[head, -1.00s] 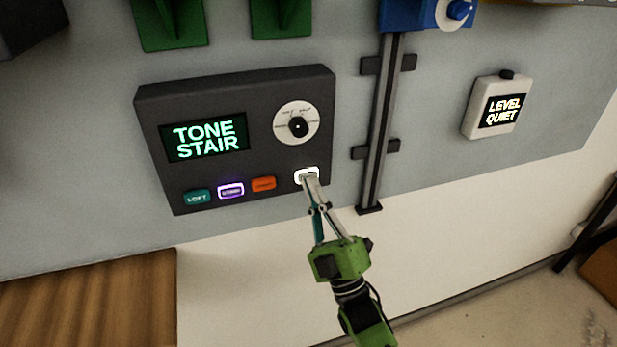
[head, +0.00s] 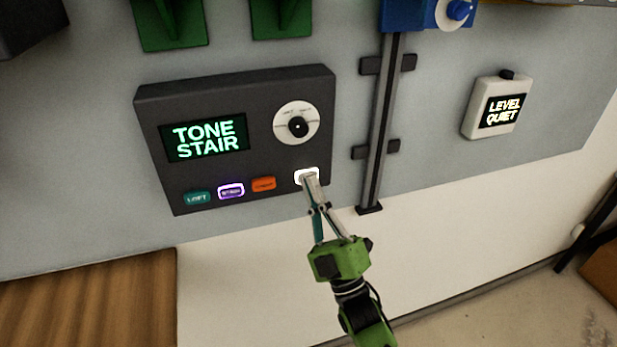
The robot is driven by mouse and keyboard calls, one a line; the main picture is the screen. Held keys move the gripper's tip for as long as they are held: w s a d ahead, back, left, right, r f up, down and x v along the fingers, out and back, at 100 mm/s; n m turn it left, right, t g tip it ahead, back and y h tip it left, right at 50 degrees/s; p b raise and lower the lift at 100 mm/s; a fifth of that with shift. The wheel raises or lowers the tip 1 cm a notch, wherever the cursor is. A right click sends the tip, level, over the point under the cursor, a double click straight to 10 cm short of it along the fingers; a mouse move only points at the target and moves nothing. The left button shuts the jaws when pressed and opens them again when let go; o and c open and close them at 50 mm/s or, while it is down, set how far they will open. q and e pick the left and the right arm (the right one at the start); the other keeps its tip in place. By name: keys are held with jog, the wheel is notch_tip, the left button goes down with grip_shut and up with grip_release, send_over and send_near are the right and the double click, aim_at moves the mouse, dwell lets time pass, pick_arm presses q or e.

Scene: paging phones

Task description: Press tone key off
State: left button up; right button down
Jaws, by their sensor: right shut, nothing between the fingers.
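A dark wall panel (head: 260,90) carries a screen (head: 205,138) that reads "TONE STAIR" in green. A white lit key (head: 299,177) sits at the panel's lower right, and its label is hidden or too bright to read. My right gripper (head: 309,180) is shut and empty, with its tips at this white key, seemingly touching it and covering part of it. My left gripper is not in view.
The panel also has a teal key (head: 197,198), a purple-rimmed lit key (head: 231,190), an orange key (head: 264,184) and a white dial (head: 296,123). A wooden surface (head: 90,300) is lower left.

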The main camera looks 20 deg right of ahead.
jog(key=shift+w, duration=0.45)
jog(key=shift+s, duration=0.5)
jog(key=s+p, duration=0.1)
jog(key=s, duration=0.5)
jog(key=shift+p, duration=0.3)
jog(key=shift+d, duration=0.1)
